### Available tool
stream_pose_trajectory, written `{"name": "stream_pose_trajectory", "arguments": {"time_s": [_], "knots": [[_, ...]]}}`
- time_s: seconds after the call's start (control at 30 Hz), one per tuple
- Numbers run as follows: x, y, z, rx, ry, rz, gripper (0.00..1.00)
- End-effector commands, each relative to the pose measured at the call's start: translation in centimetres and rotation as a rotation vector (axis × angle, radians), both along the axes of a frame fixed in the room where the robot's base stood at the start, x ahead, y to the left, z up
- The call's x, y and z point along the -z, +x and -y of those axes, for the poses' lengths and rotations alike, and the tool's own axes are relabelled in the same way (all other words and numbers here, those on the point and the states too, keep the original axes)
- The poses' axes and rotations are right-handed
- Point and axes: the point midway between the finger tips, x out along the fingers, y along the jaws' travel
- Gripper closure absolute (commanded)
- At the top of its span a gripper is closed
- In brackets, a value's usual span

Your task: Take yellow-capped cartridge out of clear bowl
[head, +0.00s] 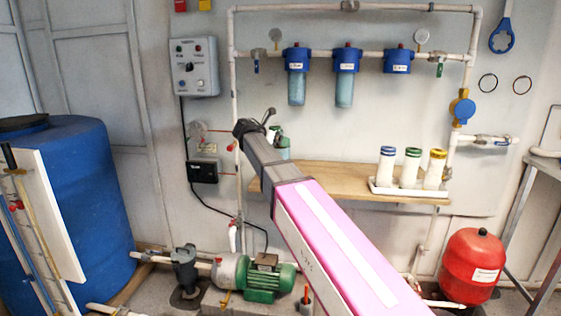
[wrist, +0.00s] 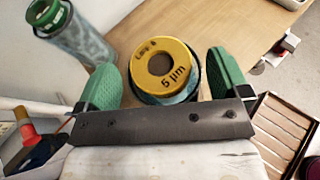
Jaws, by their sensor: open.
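The yellow-capped cartridge (wrist: 166,64) shows in the wrist view as a round yellow cap with a central hole and "5 µm" on it. Around and below the cap is the bluish rim of the clear bowl (wrist: 198,90); most of the bowl is hidden by the cap and my gripper. My gripper (wrist: 163,74) is open, with one green-padded finger on each side of the cap. A small gap seems to show at the left; contact at the right I cannot tell. In the head view my arm hides this cartridge.
A green-capped cartridge in a clear bowl (wrist: 75,38) stands to the left in the wrist view. The wooden shelf (head: 330,178) holds a white tray (head: 410,191) with blue-, green- and yellow-capped white cartridges. Filter housings (head: 347,72) and pipes hang above. The shelf middle is clear.

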Motion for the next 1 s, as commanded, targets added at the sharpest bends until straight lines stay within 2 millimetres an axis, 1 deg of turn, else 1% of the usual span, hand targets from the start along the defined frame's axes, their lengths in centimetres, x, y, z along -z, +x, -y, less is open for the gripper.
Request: {"name": "stream_pose_trajectory", "arguments": {"time_s": [0.07, 0.1, 0.17, 0.2, 0.27, 0.3, 0.33, 0.67, 0.87, 1.0], "knots": [[0.0, 0.0, 0.0, 0.000, 0.000, 0.000, 0.06], [0.0, 0.0, 0.0, 0.000, 0.000, 0.000, 0.09], [0.0, 0.0, 0.0, 0.000, 0.000, 0.000, 0.29], [0.0, 0.0, 0.0, 0.000, 0.000, 0.000, 0.42], [0.0, 0.0, 0.0, 0.000, 0.000, 0.000, 0.61], [0.0, 0.0, 0.0, 0.000, 0.000, 0.000, 0.74], [0.0, 0.0, 0.0, 0.000, 0.000, 0.000, 0.76], [-0.3, 0.0, -0.1, 0.000, 0.000, 0.001, 0.77], [-1.8, 0.0, -0.1, 0.000, 0.000, 0.001, 0.77], [-3.8, 0.0, -0.1, 0.001, 0.000, 0.003, 0.77]]}}
